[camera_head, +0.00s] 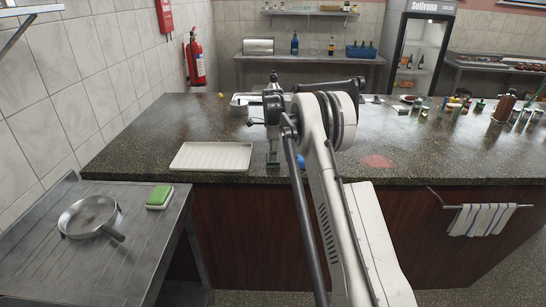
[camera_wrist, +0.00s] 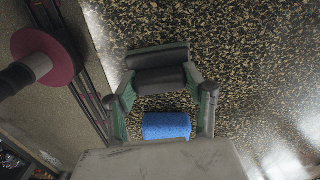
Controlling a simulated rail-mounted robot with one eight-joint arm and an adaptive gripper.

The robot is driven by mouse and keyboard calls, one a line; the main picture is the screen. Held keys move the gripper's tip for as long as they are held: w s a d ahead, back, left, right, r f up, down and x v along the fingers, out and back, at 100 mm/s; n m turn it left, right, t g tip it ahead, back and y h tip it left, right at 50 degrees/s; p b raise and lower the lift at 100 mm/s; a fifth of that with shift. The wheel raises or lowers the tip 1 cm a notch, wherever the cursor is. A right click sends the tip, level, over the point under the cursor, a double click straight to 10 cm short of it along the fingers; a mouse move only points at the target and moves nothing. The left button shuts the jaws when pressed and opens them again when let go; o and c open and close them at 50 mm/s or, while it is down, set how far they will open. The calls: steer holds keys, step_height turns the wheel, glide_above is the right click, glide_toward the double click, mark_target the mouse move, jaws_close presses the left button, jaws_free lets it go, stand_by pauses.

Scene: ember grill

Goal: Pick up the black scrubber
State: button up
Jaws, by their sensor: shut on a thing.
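In the wrist view the black scrubber (camera_wrist: 160,80) lies across between the two fingertips of my gripper (camera_wrist: 160,88), over the speckled counter. My gripper is shut on it, a finger at each side. A blue, rough-textured piece (camera_wrist: 167,126) shows nearer the camera between the fingers; I cannot tell whether it is part of the scrubber. In the head view my gripper (camera_head: 273,160) points down at the counter's front edge, right of the white tray. The scrubber is too small there to make out clearly.
The dark speckled counter (camera_head: 330,178) holds a white ribbed tray (camera_head: 212,157), a red patch (camera_head: 377,161) and several bottles and jars at the right. A steel side table (camera_head: 60,270) at lower left holds a pan (camera_head: 88,216) and a green-and-white sponge (camera_head: 159,197). A striped towel (camera_head: 483,220) hangs in front.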

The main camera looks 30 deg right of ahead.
steer(key=shift+r, duration=0.45)
step_height(320, 180, up, 3)
steer(key=shift+f+b, duration=0.1)
steer(key=shift+b, duration=0.25)
steer(key=s+a+r, duration=0.1)
steer(key=a+r, duration=0.2)
steer(key=a, duration=0.2)
steer(key=s+a+r+b, duration=0.1)
steer(key=a+r, duration=0.3)
steer(key=a, duration=0.2)
steer(key=shift+s+a, duration=0.15)
steer(key=shift+a, duration=0.1)
